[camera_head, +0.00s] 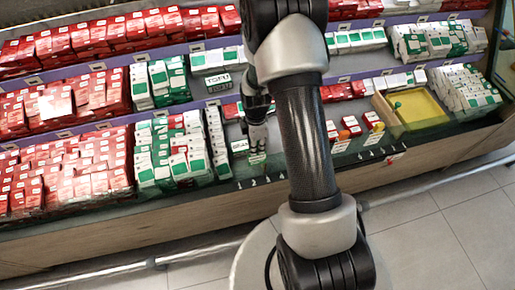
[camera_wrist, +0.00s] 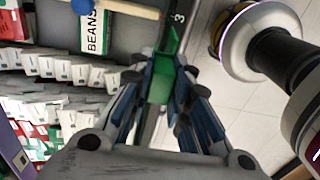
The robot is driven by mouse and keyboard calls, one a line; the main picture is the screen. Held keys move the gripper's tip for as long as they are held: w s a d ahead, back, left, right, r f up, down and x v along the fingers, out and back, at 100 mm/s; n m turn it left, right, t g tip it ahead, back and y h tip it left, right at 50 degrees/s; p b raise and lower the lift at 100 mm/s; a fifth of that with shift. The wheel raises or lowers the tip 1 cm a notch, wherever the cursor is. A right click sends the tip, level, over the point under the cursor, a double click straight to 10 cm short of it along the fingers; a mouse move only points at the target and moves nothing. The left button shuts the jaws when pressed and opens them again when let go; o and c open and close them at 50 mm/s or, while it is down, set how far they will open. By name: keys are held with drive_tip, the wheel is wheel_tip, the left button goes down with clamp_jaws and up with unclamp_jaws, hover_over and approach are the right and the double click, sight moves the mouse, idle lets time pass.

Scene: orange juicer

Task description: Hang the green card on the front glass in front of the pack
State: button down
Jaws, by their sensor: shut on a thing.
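My gripper (camera_wrist: 162,72) is shut on a small green card (camera_wrist: 160,88), which sits between the two fingertips in the wrist view. In the head view my gripper (camera_head: 257,148) reaches down to the front of the shelf, with a bit of the card (camera_head: 257,159) showing below it. The front glass (camera_wrist: 177,30) runs along the shelf edge, right by the card, and bears a number 3. I cannot tell whether the card touches the glass. A white and green pack marked BEANS (camera_wrist: 95,33) lies behind the glass, left of the card.
Red packs (camera_head: 65,165) and green-and-white packs (camera_head: 170,155) fill the shelves at left. A yellow tray (camera_head: 437,108) stands at right. A wooden stick (camera_wrist: 130,9) with a blue ball (camera_wrist: 84,5) is close to the fingers. Floor (camera_head: 440,240) is open in front.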

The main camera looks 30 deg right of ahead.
drive_tip(key=shift+f+b, duration=1.6)
drive_tip(key=shift+f, duration=0.85)
drive_tip(key=c, duration=1.4)
unclamp_jaws()
wheel_tip(320, 180, up, 12)
